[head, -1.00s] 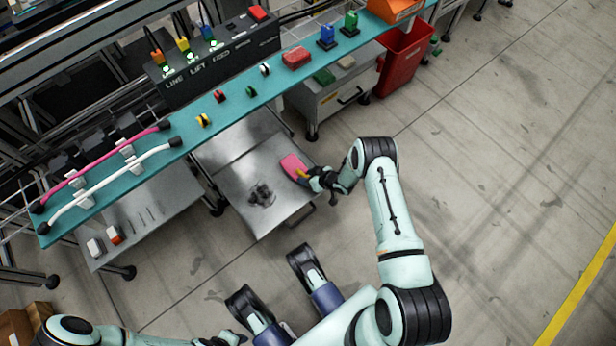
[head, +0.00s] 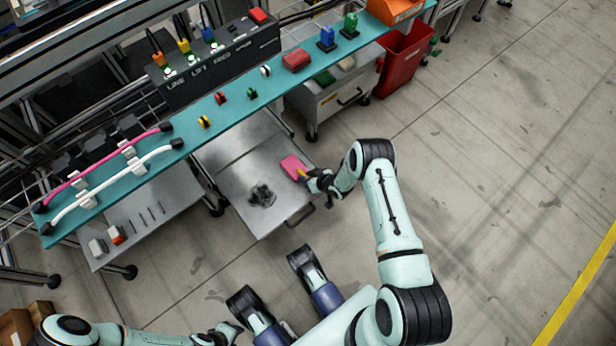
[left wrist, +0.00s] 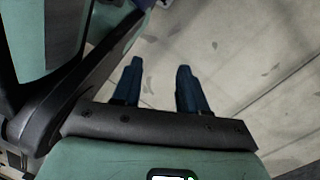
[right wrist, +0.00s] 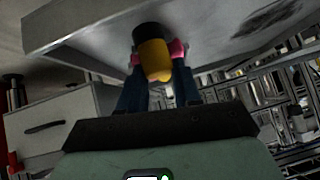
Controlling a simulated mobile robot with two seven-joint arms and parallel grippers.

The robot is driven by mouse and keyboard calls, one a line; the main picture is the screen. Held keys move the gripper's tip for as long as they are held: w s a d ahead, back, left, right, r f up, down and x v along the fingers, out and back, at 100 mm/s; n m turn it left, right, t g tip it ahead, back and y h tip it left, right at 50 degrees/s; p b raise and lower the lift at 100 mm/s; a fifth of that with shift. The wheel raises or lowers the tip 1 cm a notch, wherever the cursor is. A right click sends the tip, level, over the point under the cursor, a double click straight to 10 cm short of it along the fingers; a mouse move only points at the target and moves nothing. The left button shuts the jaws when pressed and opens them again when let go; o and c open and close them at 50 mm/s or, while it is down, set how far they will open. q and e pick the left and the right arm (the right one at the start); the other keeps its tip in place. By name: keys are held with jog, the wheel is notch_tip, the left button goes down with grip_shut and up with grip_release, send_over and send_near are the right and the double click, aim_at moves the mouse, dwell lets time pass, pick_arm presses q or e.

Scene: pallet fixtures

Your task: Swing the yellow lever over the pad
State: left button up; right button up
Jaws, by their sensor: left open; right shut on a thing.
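A yellow lever (head: 302,174) with a dark end shows at the right edge of a metal tray, beside a flat pink pad (head: 291,164). My right gripper (head: 311,178) is shut on the lever. In the right wrist view the lever (right wrist: 154,62) stands between the fingers, with pink on both sides of it, close to the tray's edge. How far the lever lies over the pad cannot be told. My left gripper (left wrist: 158,85) is open and empty above bare floor, low in the head view (head: 228,334).
The tray (head: 240,172) has a dark smudge (head: 262,196). Behind it runs a teal shelf (head: 228,108) with small coloured knobs, a pink and a white tube, and a black control box (head: 215,65). A red bin (head: 403,62) stands at the right. The floor on the right is clear.

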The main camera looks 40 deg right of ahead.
jog(key=o, duration=0.9)
jog(key=shift+d, duration=0.1)
jog(key=shift+c, duration=0.2)
jog(key=shift+s+r, duration=0.1)
pick_arm(q)
jog(key=w+d+r+t+p, duration=0.1)
jog(key=w+r+t+p, duration=0.2)
jog(key=w+r+p, duration=0.2)
jog(key=w+r, duration=0.3)
jog(key=w, duration=0.2)
jog(key=shift+d+m+t, duration=0.2)
jog(key=shift+m+t, duration=0.1)
jog(key=shift+t, duration=0.1)
pick_arm(e)
jog(key=v, duration=1.3)
jog(key=shift+r, duration=0.1)
